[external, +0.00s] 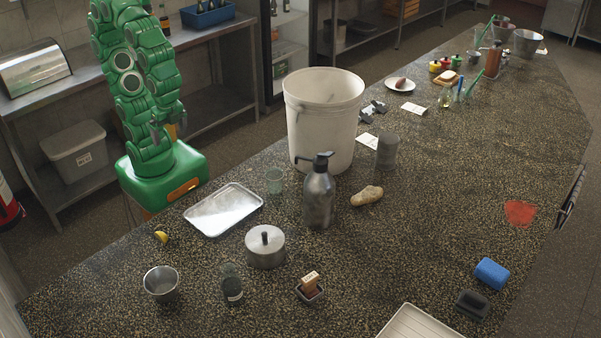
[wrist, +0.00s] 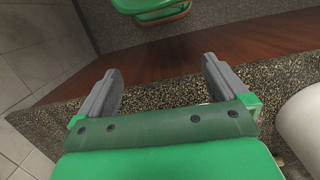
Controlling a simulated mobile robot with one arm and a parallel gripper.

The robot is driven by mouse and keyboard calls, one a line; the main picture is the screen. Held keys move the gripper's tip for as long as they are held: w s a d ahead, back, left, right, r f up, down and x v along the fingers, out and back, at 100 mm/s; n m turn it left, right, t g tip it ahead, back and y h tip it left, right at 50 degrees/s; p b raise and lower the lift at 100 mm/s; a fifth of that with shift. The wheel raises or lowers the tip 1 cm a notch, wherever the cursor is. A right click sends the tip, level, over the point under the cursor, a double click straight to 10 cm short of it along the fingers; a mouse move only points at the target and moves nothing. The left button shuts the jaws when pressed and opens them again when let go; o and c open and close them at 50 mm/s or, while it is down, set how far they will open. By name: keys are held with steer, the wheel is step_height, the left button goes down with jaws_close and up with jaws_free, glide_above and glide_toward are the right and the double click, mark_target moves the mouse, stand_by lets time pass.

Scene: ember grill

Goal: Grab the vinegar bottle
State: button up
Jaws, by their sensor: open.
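A small dark glass bottle (external: 231,284) with a pale label on its lower part stands upright at the near left of the counter. It looks most like the vinegar bottle, but its label is too small to read. My gripper (external: 166,130) hangs at the far left, over my green base and well apart from the bottle. In the wrist view my gripper (wrist: 160,87) is open, with its two grey fingers wide apart and nothing between them. The bottle does not show in the wrist view.
Around the bottle stand a metal cup (external: 161,285), a lidded pot (external: 265,247) and a small block in a dark holder (external: 310,287). A pump bottle (external: 319,197), a metal tray (external: 223,210) and a white bucket (external: 322,125) stand farther back. The counter's middle right is mostly clear.

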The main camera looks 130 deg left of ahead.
steer(key=shift+s+a+f+n, duration=0.15)
steer(key=shift+s+f, duration=0.2)
steer(key=shift+s, duration=0.25)
steer(key=shift+s+f+n, duration=0.15)
steer(key=shift+s+f, duration=0.15)
steer(key=shift+s, duration=0.25)
steer(key=c, duration=0.3)
